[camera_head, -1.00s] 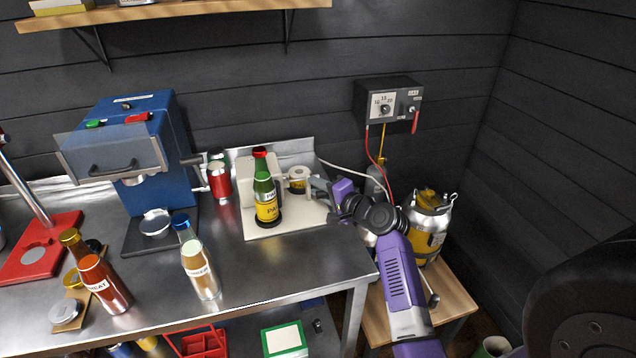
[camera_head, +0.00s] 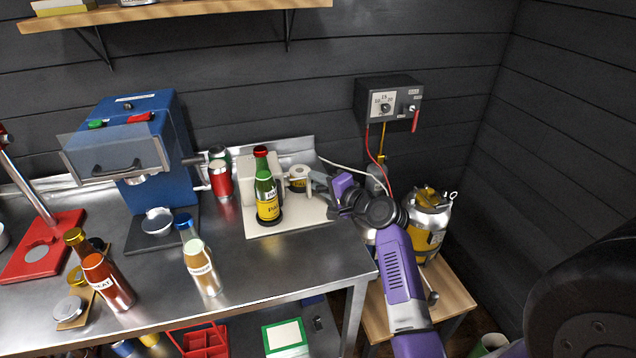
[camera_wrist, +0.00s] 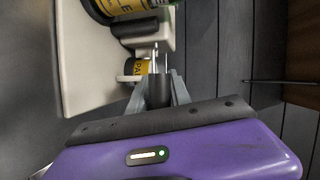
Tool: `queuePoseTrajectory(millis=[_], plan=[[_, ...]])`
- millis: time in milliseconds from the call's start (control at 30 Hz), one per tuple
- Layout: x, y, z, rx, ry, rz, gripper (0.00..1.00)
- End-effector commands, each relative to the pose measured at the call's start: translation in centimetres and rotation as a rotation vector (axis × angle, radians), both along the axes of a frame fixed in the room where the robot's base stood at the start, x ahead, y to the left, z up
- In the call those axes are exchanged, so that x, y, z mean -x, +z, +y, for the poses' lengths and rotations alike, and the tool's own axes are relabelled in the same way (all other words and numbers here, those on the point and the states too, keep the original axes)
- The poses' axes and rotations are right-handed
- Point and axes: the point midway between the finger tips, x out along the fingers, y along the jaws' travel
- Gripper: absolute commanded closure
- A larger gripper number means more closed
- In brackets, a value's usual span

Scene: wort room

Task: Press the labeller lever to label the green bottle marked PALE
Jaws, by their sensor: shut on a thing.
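The green bottle (camera_head: 265,190) with a red cap and a yellow label stands upright on the labeller's pale base (camera_head: 300,219). Its lower part and label also show at the top of the wrist view (camera_wrist: 130,6). The label roll (camera_head: 297,172) sits behind and right of the bottle; its yellow edge shows in the wrist view (camera_wrist: 136,67). My gripper (camera_head: 312,184) is at the labeller's right side, beside the roll. In the wrist view my gripper (camera_wrist: 159,84) is shut on the dark grip of the labeller lever (camera_wrist: 158,92). A thin metal rod extends from the grip.
A red can (camera_head: 220,181) stands left of the labeller. A blue machine (camera_head: 150,130) and two bottles, amber (camera_head: 108,281) and pale (camera_head: 201,266), are further left. A keg (camera_head: 428,222) stands right of my arm. A control box (camera_head: 388,104) with cables hangs on the wall.

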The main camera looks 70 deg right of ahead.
Motion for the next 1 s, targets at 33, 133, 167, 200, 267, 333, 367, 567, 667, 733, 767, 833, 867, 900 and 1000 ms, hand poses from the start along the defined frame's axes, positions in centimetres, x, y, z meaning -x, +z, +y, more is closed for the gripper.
queuePoseTrajectory(millis=[33,133,167,200,267,333,367,567,667,733,767,833,867,900,1000], plan=[[-0.19,1.09,-0.33,0.018,-0.006,-0.015,1.0],[-0.19,1.12,-0.32,0.018,-0.005,-0.015,1.0],[-0.19,1.13,-0.32,0.018,-0.004,-0.015,1.0],[-0.19,1.14,-0.32,0.018,-0.004,-0.015,1.0],[-0.2,1.15,-0.31,0.018,-0.004,-0.015,1.0],[-0.2,1.17,-0.31,0.018,-0.004,-0.015,1.0],[-0.2,1.17,-0.31,0.018,-0.004,-0.015,1.0],[-0.22,1.2,-0.29,0.019,-0.004,-0.016,1.0],[-0.21,1.12,-0.25,0.017,-0.004,-0.015,0.6],[-0.16,0.93,-0.23,0.014,-0.003,-0.013,0.56],[-0.14,0.86,-0.21,0.013,-0.003,-0.012,0.56],[-0.12,0.71,-0.18,0.011,-0.003,-0.01,0.56],[-0.11,0.67,-0.18,0.01,-0.003,-0.009,0.56],[-0.1,0.61,-0.17,0.009,-0.003,-0.008,0.56],[-0.09,0.48,-0.13,0.007,-0.002,-0.007,0.56]])
